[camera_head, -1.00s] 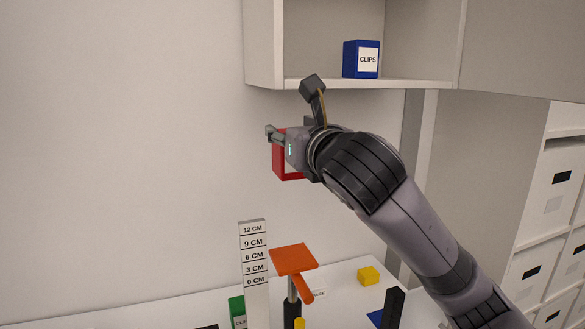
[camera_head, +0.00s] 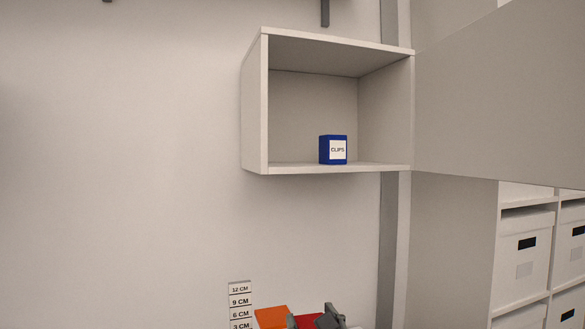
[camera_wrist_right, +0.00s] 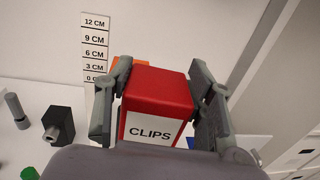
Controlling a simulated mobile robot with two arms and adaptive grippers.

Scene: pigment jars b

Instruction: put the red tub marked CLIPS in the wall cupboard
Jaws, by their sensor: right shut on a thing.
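The red tub (camera_head: 305,321) is at the bottom edge of the head view, mostly cut off. In the right wrist view the red tub (camera_wrist_right: 158,88) shows its white CLIPS label, upright in that picture. My right gripper (camera_wrist_right: 160,75) is shut on it, one finger on each side; in the head view the gripper (camera_head: 313,316) shows only in part. The wall cupboard (camera_head: 255,105) is open at the front, well above the tub in the head view. A blue tub (camera_head: 326,151) marked CLIPS stands on its floor, right of the middle. My left gripper is in neither view.
The cupboard door (camera_head: 500,95) stands swung out to the right. Cupboard floor left of the blue tub is clear. A height scale (camera_head: 240,305) and an orange thing (camera_head: 271,317) are below. White boxes (camera_head: 523,258) fill shelves at right. A dark block (camera_wrist_right: 58,124) shows in the wrist view.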

